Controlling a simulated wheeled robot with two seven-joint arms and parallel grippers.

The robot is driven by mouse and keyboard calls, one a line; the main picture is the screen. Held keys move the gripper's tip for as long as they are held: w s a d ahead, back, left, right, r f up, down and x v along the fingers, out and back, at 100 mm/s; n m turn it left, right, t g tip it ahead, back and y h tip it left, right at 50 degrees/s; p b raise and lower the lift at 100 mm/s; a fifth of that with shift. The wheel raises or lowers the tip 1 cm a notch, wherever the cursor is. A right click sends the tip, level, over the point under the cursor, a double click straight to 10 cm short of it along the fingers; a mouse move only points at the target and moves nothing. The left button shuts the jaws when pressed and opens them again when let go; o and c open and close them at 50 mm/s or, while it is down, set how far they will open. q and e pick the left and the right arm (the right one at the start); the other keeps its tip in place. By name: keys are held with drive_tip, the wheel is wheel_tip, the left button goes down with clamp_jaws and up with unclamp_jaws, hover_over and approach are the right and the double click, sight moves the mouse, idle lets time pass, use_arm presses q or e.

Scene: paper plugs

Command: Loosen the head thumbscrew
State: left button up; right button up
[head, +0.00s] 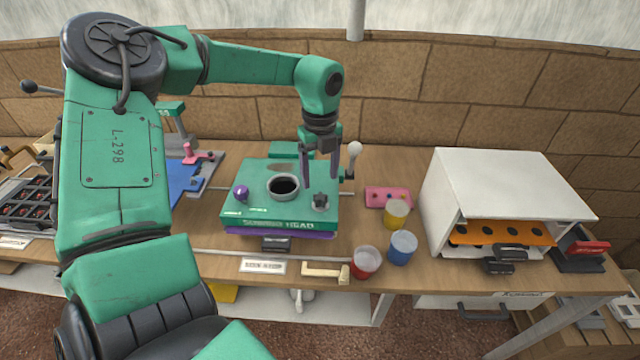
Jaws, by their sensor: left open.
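The green head block (262,212), lettered "HEAD" on its front edge, sits on the wooden bench with a purple layer beneath it. A dark winged knob on a pale round base, which looks like the thumbscrew (320,202), stands at its right front corner. My left gripper (320,182) points down just behind and above this knob. Its two purple-grey fingers are apart, with nothing seen between them. Whether they touch the knob cannot be told. A round dark cup (283,187) is in the block's middle. My right gripper is not in view.
A white-ball lever (354,149) rises close right of my gripper. A purple knob (241,192) sits on the block's left. Red (365,262), blue (403,247) and yellow (396,214) cups stand to the right, before a white open-fronted box (505,185). A pink block (387,197) lies behind them.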

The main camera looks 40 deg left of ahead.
sight(320, 200)
use_arm(q)
wheel_tip(320, 200, down, 3)
drive_tip(key=shift+w+r+b, duration=0.1)
drive_tip(key=shift+w+b, duration=0.05)
drive_tip(key=shift+b, duration=0.2)
drive_tip(key=shift+r, duration=0.1)
